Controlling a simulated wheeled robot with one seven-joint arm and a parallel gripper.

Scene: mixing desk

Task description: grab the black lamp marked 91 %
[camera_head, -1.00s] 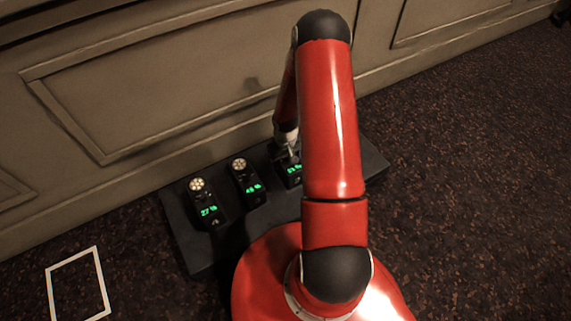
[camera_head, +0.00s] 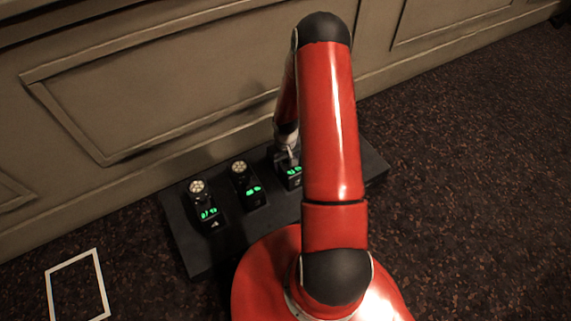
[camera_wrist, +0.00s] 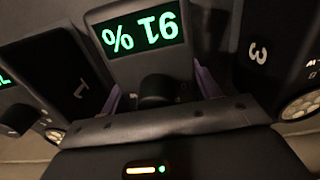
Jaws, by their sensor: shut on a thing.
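The black lamp marked 91 % (camera_wrist: 152,66) fills the middle of the wrist view, its green display upside down and a dark round knob below it. My gripper (camera_wrist: 160,88) is shut on this lamp, with a pale purplish finger at each side. In the head view my gripper (camera_head: 288,149) is at the rightmost visible lamp (camera_head: 291,181) on the desk, partly hidden behind my red arm. I cannot tell whether the lamp is lifted off the desk.
Two other black lamps stand to the left on the dark desk (camera_head: 190,250): one at the far left (camera_head: 209,208) and one in the middle (camera_head: 250,190). A white frame (camera_head: 48,290) lies on the floor at left.

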